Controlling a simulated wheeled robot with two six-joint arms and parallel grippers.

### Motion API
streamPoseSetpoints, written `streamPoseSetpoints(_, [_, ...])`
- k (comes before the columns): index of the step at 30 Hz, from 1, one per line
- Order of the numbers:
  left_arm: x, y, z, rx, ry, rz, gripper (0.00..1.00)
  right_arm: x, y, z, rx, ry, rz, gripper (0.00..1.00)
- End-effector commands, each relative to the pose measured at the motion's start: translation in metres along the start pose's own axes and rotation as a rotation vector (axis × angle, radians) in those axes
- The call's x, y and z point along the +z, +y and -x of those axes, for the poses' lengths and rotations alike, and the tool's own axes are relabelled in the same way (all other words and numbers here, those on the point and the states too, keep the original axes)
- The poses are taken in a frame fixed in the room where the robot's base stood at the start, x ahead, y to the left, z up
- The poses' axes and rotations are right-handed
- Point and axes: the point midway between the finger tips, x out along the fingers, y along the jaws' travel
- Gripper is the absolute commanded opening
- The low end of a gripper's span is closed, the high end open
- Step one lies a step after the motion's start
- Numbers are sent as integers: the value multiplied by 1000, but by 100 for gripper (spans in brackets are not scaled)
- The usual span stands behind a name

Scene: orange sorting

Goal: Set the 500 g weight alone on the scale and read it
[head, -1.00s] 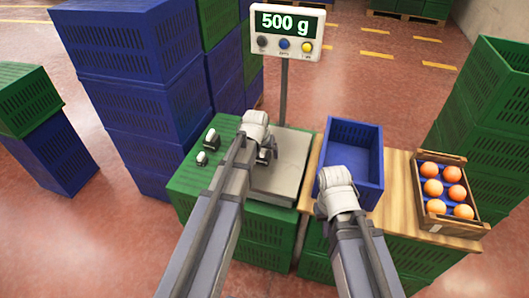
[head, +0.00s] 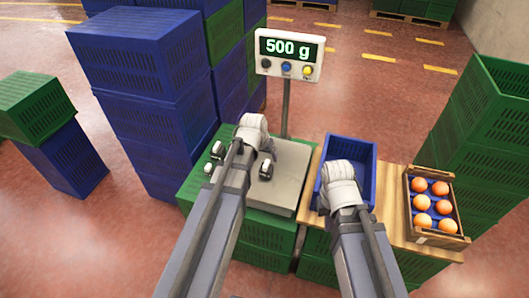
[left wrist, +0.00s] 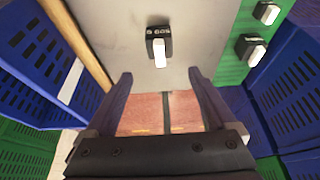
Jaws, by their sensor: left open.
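The 500 g weight (head: 266,170), dark with a white top, stands alone on the grey scale plate (head: 290,178). The scale display (head: 288,52) reads "500 g". In the left wrist view the weight (left wrist: 159,46) stands beyond my fingertips, its label upside down. My left gripper (left wrist: 160,77) is open and empty, its fingers apart and clear of the weight; in the head view its wrist (head: 252,130) is above the scale's left side. My right gripper (head: 341,182) is over the blue crate; its fingers are hidden.
Two other weights (head: 217,150) (head: 209,168) stand on the green crate top left of the plate. The open blue crate (head: 348,149) is right of the scale. A wooden box (head: 437,240) of several oranges sits on the wooden board. Tall crate stacks stand on both sides.

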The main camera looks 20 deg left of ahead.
Motion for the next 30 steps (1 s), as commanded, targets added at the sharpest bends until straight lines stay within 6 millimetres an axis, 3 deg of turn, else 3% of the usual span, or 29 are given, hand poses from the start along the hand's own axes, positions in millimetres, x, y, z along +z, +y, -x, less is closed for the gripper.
streamPoseSetpoints(5, [13,15,3,5,-28,-21,90,0,0,0,0,0,0,0])
streamPoseSetpoints(8, [49,53,11,14,-112,-86,90,0,0,0,0,0,0,0])
streamPoseSetpoints(12, [113,104,31,5,-262,-195,90,0,0,0,0,0,0,0])
streamPoseSetpoints(15, [150,125,45,-14,-347,-255,90,0,0,0,0,0,0,0])
streamPoseSetpoints(18, [174,136,55,-32,-403,-296,90,0,0,0,0,0,0,0])
streamPoseSetpoints(22, [185,140,60,-44,-434,-315,90,0,0,0,0,0,0,0])
streamPoseSetpoints(30, [185,140,60,-44,-435,-314,90,0,0,0,0,0,0,0])
